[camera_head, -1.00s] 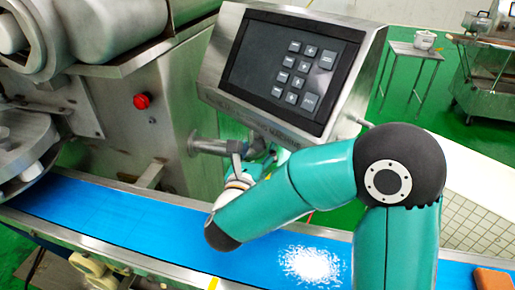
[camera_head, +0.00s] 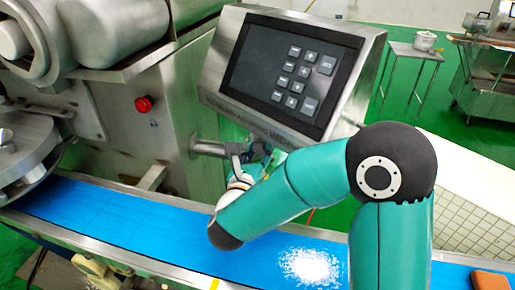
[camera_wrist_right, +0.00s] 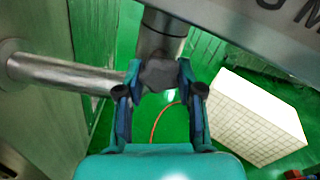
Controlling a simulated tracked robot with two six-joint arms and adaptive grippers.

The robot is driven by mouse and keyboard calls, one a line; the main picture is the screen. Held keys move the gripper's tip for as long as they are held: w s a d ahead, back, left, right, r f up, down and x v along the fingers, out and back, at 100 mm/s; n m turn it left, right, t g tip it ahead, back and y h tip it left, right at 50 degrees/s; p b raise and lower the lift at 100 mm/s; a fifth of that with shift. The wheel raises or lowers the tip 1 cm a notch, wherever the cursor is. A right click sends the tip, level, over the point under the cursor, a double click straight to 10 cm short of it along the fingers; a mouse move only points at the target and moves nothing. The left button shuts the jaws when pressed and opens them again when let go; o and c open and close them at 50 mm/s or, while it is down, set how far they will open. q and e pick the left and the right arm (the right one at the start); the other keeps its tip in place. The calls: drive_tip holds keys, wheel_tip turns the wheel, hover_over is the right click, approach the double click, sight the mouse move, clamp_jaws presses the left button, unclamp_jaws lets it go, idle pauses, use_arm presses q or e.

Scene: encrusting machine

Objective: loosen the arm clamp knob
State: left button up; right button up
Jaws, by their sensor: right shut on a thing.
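The arm clamp knob (camera_wrist_right: 160,76) is a dark lobed knob under a vertical metal post in the right wrist view. My right gripper (camera_wrist_right: 160,88) has its two fingers on either side of it and is shut on it. In the head view my right gripper (camera_head: 262,152) is small and partly hidden by my arm, below the control panel (camera_head: 290,70). The knob itself cannot be made out there. A horizontal metal support arm (camera_head: 208,147) runs from the machine towards the gripper; it also shows in the wrist view (camera_wrist_right: 60,74). My left gripper is not in view.
A blue conveyor belt (camera_head: 110,215) runs below my right arm, with a white powder patch (camera_head: 308,266) on it. A red button (camera_head: 143,104) is on the machine wall. A white tiled block (camera_wrist_right: 258,118) stands at the right in the wrist view.

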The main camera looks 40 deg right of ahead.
drive_tip(key=o, duration=1.2)
drive_tip(key=shift+c, duration=0.2)
drive_tip(key=v, duration=1.2)
